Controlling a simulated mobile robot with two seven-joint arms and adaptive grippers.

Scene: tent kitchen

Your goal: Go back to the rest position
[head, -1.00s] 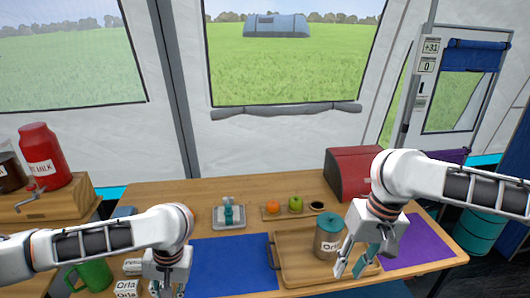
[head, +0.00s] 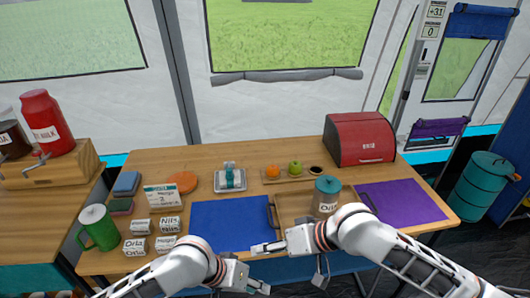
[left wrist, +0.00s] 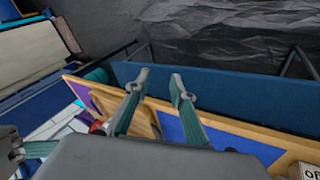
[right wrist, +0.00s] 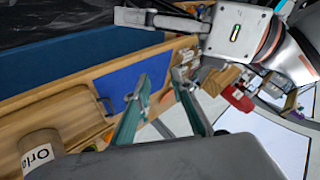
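My left gripper (head: 258,287) is low at the bottom middle of the head view, in front of the table's front edge. Its two fingers stand apart with nothing between them in the left wrist view (left wrist: 161,78). My right gripper (head: 265,248) is just above it at the table's front edge, pointing left. Its fingers are also apart and empty in the right wrist view (right wrist: 160,82). The two grippers are close together. My right arm hides part of the wooden tray (head: 290,201) and the lower part of the teal-lidded canister (head: 327,197).
The wooden table (head: 205,165) carries a blue mat (head: 225,222), a purple mat (head: 400,205), a red bread box (head: 360,138), a green mug (head: 99,228) and several labelled containers (head: 137,247). A teal barrel (head: 480,185) stands at right. Dark floor lies in front.

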